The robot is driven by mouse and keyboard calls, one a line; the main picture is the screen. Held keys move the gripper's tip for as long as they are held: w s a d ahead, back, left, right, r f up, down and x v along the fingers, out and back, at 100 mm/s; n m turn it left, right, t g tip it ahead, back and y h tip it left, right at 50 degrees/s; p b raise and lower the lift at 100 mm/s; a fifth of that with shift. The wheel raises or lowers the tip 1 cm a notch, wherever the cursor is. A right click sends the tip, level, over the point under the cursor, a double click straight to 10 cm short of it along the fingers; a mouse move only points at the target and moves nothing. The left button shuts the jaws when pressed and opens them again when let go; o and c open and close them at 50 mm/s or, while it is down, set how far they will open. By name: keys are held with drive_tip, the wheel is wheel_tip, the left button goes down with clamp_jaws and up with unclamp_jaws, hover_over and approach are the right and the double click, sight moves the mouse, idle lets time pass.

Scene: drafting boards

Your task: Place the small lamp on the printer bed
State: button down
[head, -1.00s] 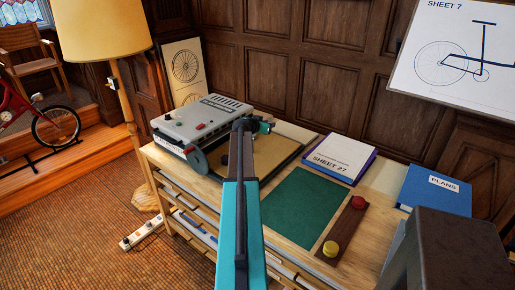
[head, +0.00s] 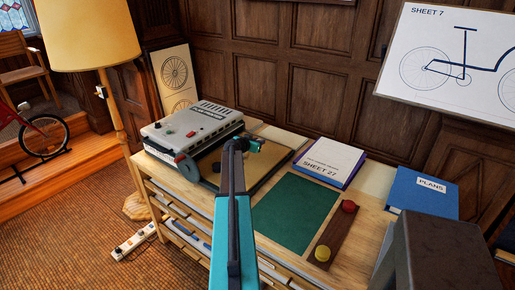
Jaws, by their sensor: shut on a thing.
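The printer is a grey machine (head: 195,132) on the left of the wooden cabinet top. Its flat tan bed (head: 270,163), with a dark edge, lies to its right. My teal arm rises from the bottom middle and its dark end is over the bed. My gripper (head: 254,144) is mostly hidden behind this arm end; only a small teal and dark part shows. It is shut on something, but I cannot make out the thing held. I cannot pick out the small lamp for certain. The height of the gripper above the bed cannot be told.
A green mat (head: 296,213) and a brown strip (head: 336,235) with a red and a yellow knob lie nearer. A "SHEET 27" pad (head: 330,160) and a blue "PLANS" binder (head: 423,192) are to the right. A floor lamp (head: 88,35) stands at left.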

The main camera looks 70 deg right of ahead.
drive_tip(key=shift+f+p, duration=0.45)
drive_tip(key=shift+f, duration=1.3)
drive_tip(key=shift+f, duration=0.15)
drive_tip(key=c, duration=1.8)
unclamp_jaws()
drive_tip(key=shift+r, duration=0.2)
drive_tip(key=b+v, duration=0.3)
drive_tip(key=v, duration=0.7)
drive_tip(key=shift+b+v, duration=0.4)
drive_tip(key=shift+v, duration=0.6)
